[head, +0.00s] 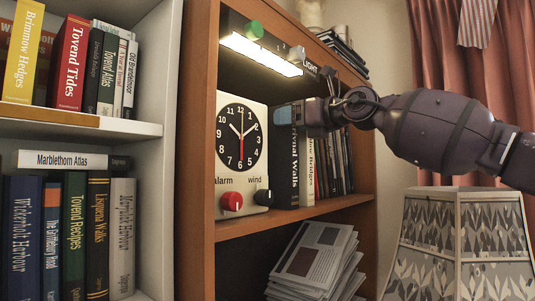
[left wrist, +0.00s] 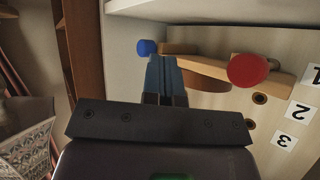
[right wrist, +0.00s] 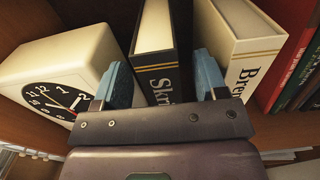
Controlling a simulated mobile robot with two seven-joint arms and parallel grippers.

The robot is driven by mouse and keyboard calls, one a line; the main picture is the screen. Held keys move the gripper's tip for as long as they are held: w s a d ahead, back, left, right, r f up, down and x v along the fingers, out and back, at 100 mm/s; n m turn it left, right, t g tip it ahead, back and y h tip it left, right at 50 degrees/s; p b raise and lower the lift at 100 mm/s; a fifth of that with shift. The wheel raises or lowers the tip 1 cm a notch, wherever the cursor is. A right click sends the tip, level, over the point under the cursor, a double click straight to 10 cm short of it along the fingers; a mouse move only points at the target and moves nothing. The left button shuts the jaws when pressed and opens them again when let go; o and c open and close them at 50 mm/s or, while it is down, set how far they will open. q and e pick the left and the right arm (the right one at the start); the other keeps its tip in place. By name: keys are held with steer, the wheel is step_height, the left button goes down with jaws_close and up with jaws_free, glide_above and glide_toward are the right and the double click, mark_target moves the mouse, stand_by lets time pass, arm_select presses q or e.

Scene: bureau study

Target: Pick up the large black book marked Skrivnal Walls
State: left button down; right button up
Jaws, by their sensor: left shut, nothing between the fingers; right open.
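The large black book marked Skrivnal Walls (head: 287,173) stands upright on the wooden shelf, right of the clock. Its upper spine is hidden by my right gripper (head: 296,114) in the head view. In the right wrist view the black book (right wrist: 157,58) shows cream page edges on top and gold lines on its spine. My right gripper (right wrist: 161,64) is open, with one blue finger on each side of the book. I cannot tell whether the fingers touch it. My left gripper (left wrist: 165,76) is shut and empty, seen only in the left wrist view.
A clock (head: 241,152) with red and black knobs stands left of the book. A white book (head: 307,168) and several darker books stand to its right. Papers (head: 312,258) lie stacked below. A patterned lampshade (head: 462,245) stands at the lower right. A red knob (left wrist: 247,70) is near my left gripper.

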steer(key=shift+p+x, duration=0.5)
steer(key=shift+x, duration=1.1)
steer(key=shift+d+r, duration=0.1)
steer(key=shift+c, duration=0.5)
jaws_close()
steer(key=shift+r, duration=0.15)
